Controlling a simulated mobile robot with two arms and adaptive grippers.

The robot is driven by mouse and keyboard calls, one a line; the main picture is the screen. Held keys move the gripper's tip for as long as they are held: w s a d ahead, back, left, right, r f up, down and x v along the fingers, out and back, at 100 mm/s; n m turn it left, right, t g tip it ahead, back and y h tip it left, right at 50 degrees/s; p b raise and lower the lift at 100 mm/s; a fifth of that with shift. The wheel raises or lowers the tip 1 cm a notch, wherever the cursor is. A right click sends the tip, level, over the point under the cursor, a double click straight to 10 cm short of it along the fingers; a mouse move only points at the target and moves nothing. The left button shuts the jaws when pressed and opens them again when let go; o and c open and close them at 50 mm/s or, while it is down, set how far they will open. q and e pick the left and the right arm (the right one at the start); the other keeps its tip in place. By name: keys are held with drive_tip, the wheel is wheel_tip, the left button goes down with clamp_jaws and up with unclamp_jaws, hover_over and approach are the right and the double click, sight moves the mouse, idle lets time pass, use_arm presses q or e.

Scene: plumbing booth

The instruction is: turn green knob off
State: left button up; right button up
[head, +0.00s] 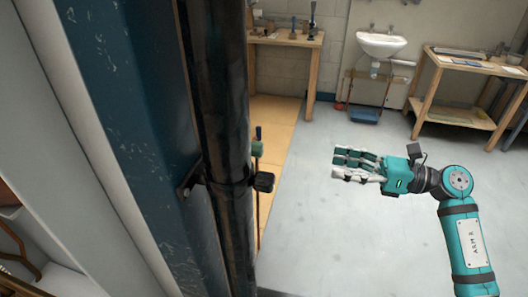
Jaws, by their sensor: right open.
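A small dark green knob (257,148) shows just right of the black vertical pipe (222,115), partly hidden behind it. A black knob (264,182) sticks out to the right a little below it, at a clamp on the pipe. My right gripper (338,164) is open and empty, over the grey floor to the right of both knobs. Its fingers point left toward the pipe, with a clear gap between. My left gripper is not in view. Which way the green knob is turned is too small to tell.
A blue steel post (130,120) and the pipe fill the left side. At the back are a wooden bench (288,40), a white sink (381,44) and a wooden table (466,66). The grey floor (330,235) around my right arm is clear.

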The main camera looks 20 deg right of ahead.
drive_tip(key=p, duration=0.3)
approach(262, 150)
drive_tip(key=x, duration=0.2)
drive_tip(key=p+x, duration=0.1)
drive_tip(key=x, duration=0.7)
drive_tip(key=shift+w+d+f+p, duration=0.1)
drive_tip(key=shift+d+f+p, duration=0.1)
drive_tip(key=shift+p, duration=0.2)
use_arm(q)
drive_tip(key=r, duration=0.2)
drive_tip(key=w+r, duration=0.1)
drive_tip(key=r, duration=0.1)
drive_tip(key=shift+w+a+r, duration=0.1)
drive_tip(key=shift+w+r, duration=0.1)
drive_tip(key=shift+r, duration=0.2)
use_arm(e)
drive_tip(key=c, duration=1.1)
